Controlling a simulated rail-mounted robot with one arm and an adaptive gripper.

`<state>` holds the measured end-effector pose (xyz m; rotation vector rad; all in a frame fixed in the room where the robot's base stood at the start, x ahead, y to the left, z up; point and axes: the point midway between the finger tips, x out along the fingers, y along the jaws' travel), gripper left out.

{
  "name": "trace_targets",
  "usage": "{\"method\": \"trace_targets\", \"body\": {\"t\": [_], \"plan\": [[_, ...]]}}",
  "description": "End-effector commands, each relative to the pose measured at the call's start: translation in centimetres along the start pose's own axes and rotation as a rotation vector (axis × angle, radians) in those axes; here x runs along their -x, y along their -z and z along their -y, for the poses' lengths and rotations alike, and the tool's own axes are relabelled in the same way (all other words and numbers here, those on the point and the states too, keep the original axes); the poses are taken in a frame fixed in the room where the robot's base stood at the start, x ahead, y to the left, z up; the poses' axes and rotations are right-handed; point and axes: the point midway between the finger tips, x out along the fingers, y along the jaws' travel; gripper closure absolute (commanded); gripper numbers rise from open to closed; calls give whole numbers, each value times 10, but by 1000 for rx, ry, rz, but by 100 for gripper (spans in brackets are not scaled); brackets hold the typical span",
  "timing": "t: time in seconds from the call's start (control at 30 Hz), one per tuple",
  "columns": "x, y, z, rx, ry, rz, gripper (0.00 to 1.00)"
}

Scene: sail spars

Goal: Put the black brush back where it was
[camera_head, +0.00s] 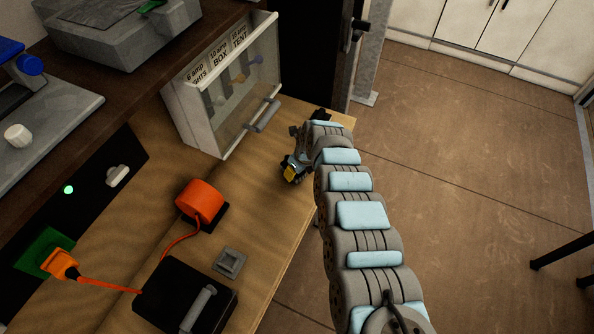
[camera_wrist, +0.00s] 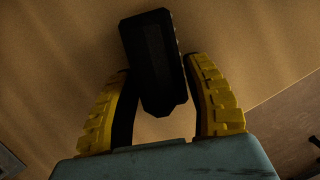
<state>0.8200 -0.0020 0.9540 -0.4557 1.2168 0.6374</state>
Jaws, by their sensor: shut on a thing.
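The black brush (camera_wrist: 150,42) is a dark, blocky piece with a chamfered near end in the wrist view. My gripper (camera_wrist: 157,76) has its two yellow ribbed fingers on either side of it, shut on it. Behind it is the wooden bench surface (camera_wrist: 60,50); I cannot tell if the brush touches it. In the head view my gripper (camera_head: 291,170) is low over the bench's right edge, right of the fuse box, with a yellow finger showing. The brush cannot be made out clearly there.
A pale fuse box (camera_head: 190,115) with a clear front and grey handle stands left of my gripper. An orange round piece (camera_head: 200,199) with a cord, a small grey square (camera_head: 230,262) and a black case (camera_head: 180,290) are nearer on the bench. Open floor (camera_head: 470,180) lies right.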

Motion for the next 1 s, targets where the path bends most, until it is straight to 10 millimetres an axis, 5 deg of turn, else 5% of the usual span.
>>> {"method": "trace_targets", "body": {"t": [0.43, 0.47, 0.53, 1.0], "plan": [[-5, 1, 1, 0, 2, 1, 86], [-5, 1, 1, 0, 2, 1, 46], [-5, 1, 1, 0, 3, 2, 25], [2, 1, 2, -1, 3, 1, 24]]}}
